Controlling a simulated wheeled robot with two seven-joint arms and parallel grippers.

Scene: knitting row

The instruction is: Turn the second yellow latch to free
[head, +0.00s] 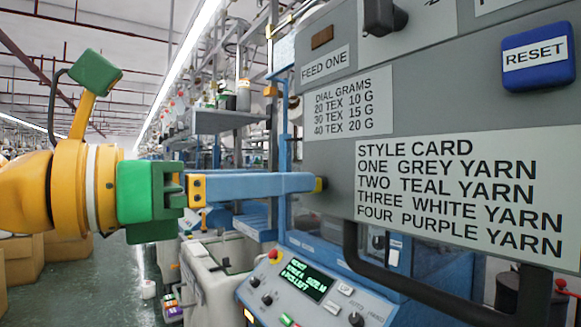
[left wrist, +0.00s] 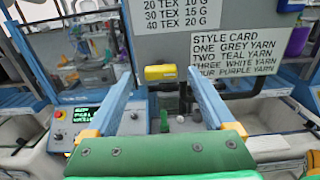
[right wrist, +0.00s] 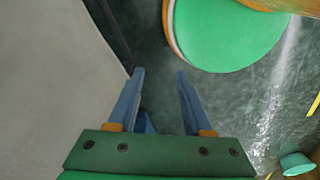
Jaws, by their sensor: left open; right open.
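A yellow latch (left wrist: 160,73) shows in the left wrist view, lying crosswise at the lower edge of the grey panel. My left gripper (left wrist: 161,80) is open, with one blue finger on each side of the latch and a gap to both. In the head view my left gripper (head: 313,183) reaches in from the left to the panel edge. My right gripper (right wrist: 160,74) is open and empty over the floor.
The grey panel (head: 335,150) carries a style card (head: 450,190), a dial label (head: 345,102) and a blue reset button (head: 538,56). A black bar (head: 420,295) runs below it. A control box with a green display (head: 304,278) stands lower down. The aisle floor is at left.

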